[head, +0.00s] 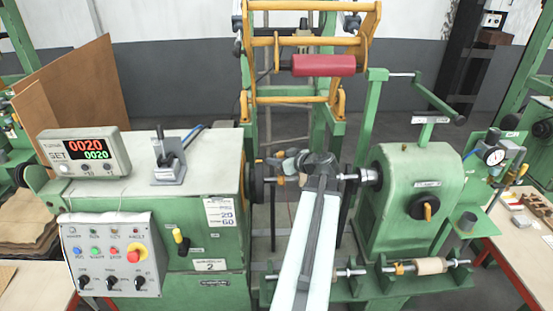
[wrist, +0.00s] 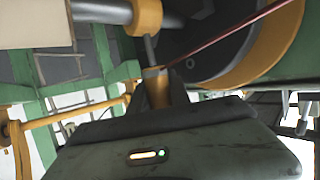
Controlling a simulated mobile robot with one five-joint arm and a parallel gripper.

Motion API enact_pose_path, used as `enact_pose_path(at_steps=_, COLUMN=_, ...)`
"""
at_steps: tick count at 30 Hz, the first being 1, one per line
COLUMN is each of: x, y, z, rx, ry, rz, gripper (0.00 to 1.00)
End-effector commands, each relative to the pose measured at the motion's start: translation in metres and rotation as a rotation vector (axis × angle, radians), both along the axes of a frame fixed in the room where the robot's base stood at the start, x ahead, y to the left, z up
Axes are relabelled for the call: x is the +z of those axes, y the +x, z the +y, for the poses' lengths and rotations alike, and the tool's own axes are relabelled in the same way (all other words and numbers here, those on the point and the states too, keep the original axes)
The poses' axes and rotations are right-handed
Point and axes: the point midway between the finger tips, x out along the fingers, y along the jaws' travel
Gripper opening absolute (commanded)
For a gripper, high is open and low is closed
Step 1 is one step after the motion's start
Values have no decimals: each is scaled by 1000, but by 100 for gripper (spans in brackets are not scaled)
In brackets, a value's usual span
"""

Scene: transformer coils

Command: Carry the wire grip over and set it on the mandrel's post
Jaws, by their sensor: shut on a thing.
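The wire grip (wrist: 158,90) is a small brass-coloured piece between the dark fingertips of my gripper (wrist: 165,88) in the wrist view. My gripper is shut on it. The mandrel's post (wrist: 149,50) is a thin grey pin sticking out from an orange collar (wrist: 147,17) on the mandrel (wrist: 100,10). The post's end is close to the top of the wire grip; I cannot tell whether they touch. In the head view my gripper (head: 285,161) is beside the mandrel, near its left collar (head: 279,181). There my gripper and arm hide the wire grip and part of the mandrel.
A reddish wire (wrist: 230,32) runs from near the wire grip past a large orange-rimmed disc (wrist: 262,50). The green headstock cabinet (head: 190,200) stands left and the green tailstock (head: 415,195) right. A red roll (head: 323,65) hangs above. A spare shaft (head: 430,266) lies at lower right.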

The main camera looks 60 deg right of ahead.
Motion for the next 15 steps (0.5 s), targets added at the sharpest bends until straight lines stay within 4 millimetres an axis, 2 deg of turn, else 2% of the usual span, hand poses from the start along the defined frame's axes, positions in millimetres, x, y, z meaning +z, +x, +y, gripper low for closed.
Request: enact_pose_path(at_steps=15, x=-17, y=1, z=1, rx=1, ry=0, rz=0, gripper=0)
